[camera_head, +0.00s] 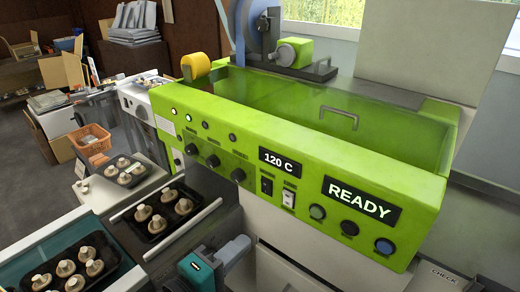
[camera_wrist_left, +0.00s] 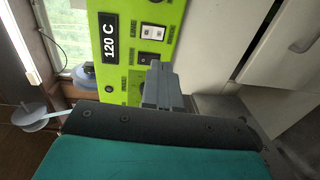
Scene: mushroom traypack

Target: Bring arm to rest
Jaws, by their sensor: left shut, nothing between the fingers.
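My left gripper (camera_head: 240,245) shows at the bottom middle of the head view, low in front of the lime-green machine (camera_head: 290,150). Its grey fingers are shut and empty. In the left wrist view the shut fingers (camera_wrist_left: 158,70) point toward the machine's front panel (camera_wrist_left: 125,50), beside its switches. I cannot tell the exact gap between fingertips and panel. My right gripper is not in view.
A black tray of mushrooms (camera_head: 192,205) sits between metal rails left of the gripper. Another filled tray (camera_head: 35,285) is at the lower left, and a third (camera_head: 147,178) lies farther back. The panel displays (camera_head: 362,202) read "120 C" and "READY". An orange crate (camera_head: 102,146) stands behind.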

